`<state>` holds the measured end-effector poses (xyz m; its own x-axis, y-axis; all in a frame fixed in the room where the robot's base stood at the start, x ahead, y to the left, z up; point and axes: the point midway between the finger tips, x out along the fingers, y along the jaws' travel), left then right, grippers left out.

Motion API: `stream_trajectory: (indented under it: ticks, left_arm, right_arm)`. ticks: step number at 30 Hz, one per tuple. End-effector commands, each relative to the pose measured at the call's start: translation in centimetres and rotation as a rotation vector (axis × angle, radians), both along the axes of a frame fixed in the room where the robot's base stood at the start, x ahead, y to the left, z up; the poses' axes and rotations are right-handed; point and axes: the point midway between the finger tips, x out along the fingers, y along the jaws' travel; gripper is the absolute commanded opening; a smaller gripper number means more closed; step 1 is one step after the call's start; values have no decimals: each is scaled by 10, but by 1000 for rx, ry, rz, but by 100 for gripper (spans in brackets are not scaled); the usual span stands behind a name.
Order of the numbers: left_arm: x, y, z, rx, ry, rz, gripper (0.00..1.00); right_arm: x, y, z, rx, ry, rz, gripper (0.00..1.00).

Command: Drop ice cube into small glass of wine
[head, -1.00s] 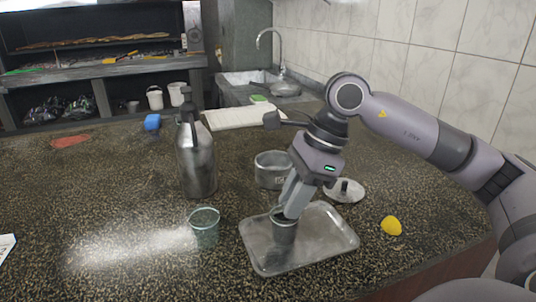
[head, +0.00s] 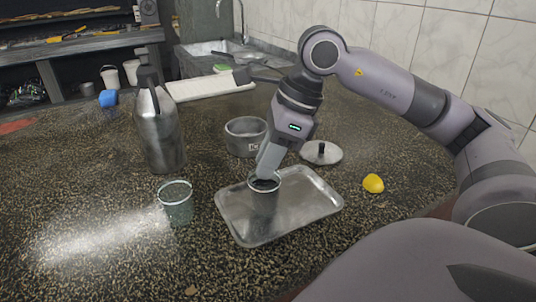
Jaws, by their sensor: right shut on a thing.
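A small clear, greenish glass (head: 176,208) stands upright on the speckled counter, left of a metal tray (head: 300,213). I cannot tell what it holds. A small metal cup (head: 264,190) stands on the tray. My right gripper (head: 266,172) points down from the upper right, its fingertips at the cup's mouth and seemingly inside its rim. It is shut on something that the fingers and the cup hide. No ice cube shows. My left gripper is not in view.
A tall metal flask (head: 158,132) stands behind the glass. A metal pot (head: 245,137) and a lid (head: 321,153) lie behind the tray. A lemon (head: 373,183) is to the right.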

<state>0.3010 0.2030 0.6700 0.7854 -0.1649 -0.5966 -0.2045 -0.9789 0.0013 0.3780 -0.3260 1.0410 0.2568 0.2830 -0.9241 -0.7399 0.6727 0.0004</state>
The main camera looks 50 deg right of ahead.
Motion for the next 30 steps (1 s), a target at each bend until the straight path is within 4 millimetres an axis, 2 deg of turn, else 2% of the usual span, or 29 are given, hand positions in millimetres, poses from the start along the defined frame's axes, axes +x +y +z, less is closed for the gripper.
stream_trajectory:
  ticks: [12,13,15,16,30]
  left_arm:
    - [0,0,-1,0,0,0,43]
    - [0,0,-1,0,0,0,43]
    - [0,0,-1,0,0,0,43]
    - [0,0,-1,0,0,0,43]
    - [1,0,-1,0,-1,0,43]
  right_arm:
    - [0,0,-2,0,0,1,0]
    - [0,0,-2,0,0,1,26]
    - [0,0,-2,0,0,1,49]
    - [0,0,-2,0,0,1,52]
    - [0,0,-2,0,0,1,52]
